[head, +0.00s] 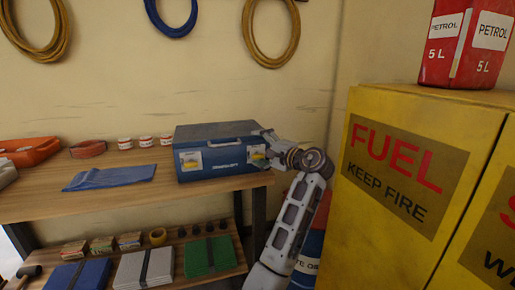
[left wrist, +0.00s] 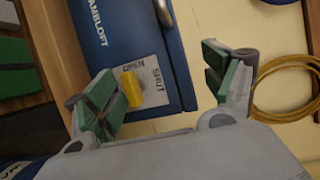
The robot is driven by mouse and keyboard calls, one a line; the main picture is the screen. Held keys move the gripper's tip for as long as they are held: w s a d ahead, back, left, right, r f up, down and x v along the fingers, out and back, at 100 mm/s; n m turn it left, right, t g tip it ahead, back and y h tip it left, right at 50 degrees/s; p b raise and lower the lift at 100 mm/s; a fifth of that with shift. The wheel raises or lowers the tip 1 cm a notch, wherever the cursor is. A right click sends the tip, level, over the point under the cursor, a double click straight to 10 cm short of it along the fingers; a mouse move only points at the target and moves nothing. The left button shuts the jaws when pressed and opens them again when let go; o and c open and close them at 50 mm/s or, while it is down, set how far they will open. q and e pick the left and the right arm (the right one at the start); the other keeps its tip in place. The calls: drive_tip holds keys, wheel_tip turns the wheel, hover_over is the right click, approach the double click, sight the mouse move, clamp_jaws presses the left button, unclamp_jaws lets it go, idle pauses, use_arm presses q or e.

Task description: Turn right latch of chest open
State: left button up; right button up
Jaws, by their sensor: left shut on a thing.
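A blue chest (head: 215,149) with a dark lid stands on the wooden bench, and its front faces me. Its left latch (head: 190,161) is yellow on a pale plate. The right latch (head: 257,154) is also yellow and partly hidden by my gripper. In the left wrist view the right latch (left wrist: 132,88) sits on a plate lettered OPEN and SHUT. One pad is close beside the latch; the contact itself is not clear. My right gripper is not in view.
A yellow fuel cabinet (head: 413,132) with a red petrol can (head: 467,45) on top stands close at the right. A blue cloth (head: 110,177) and an orange tray (head: 30,151) lie on the bench (head: 40,207). A lower shelf holds boxes and folded sheets.

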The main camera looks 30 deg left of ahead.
use_arm(q)
drive_tip(key=shift+s+d+r, duration=0.2)
drive_tip(key=shift+d+r, duration=0.5)
drive_tip(key=shift+r, duration=0.35)
drive_tip(key=shift+c, duration=0.2)
drive_tip(key=shift+s+d+r, duration=0.2)
drive_tip(key=shift+s+d, duration=0.1)
drive_tip(key=shift+d, duration=0.15)
drive_tip(key=shift+s+d+r, duration=0.15)
drive_tip(key=shift+s+d, duration=0.1)
drive_tip(key=shift+d, duration=0.15)
drive_tip(key=c, duration=0.7)
drive_tip(key=shift+o, duration=0.2)
drive_tip(key=f+p+v, duration=0.2)
drive_tip(key=p+v, duration=0.1)
drive_tip(key=v, duration=0.7)
drive_tip(key=shift+s+d, duration=0.15)
drive_tip(key=shift+s, duration=0.05)
